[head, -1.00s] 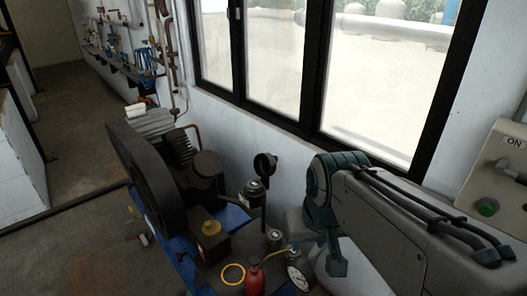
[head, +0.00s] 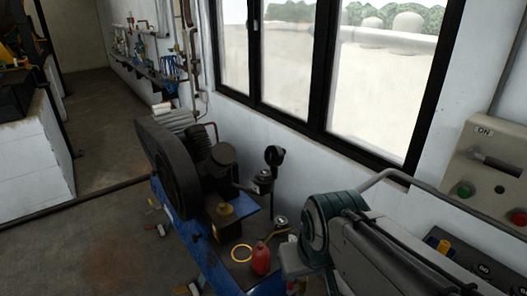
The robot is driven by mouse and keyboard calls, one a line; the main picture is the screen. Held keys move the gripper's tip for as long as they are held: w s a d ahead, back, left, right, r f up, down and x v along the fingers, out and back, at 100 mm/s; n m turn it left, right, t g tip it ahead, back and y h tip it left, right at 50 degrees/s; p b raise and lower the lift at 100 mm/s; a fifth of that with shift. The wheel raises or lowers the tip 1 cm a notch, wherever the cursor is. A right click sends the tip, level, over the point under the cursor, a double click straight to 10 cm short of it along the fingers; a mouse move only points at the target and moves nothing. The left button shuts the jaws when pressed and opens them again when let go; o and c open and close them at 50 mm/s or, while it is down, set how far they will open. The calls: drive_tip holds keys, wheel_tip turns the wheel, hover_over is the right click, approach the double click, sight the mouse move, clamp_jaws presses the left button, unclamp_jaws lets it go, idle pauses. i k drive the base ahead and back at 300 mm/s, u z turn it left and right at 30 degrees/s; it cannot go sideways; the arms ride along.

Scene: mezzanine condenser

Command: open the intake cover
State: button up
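I cannot tell for certain which part is the intake cover. A small black round-headed part (head: 274,156) stands up by a dark canister (head: 263,181) beside the compressor; it may belong to the intake. The compressor has a large dark flywheel (head: 168,165) and a black cylinder body (head: 216,172) on a blue base (head: 218,268). My arm, grey with a teal joint, reaches in from the lower right, to the right of these parts. My gripper's fingers do not show, so their state and distance from the parts are hidden.
A control panel (head: 487,170) marked ON is on the right wall. Window frames (head: 330,70) line the wall behind. The floor (head: 100,250) at left is mostly open.

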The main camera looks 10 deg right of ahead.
sight(274, 156)
drive_tip(key=u, duration=0.45)
drive_tip(key=i, duration=1.15)
drive_tip(key=z, duration=0.25)
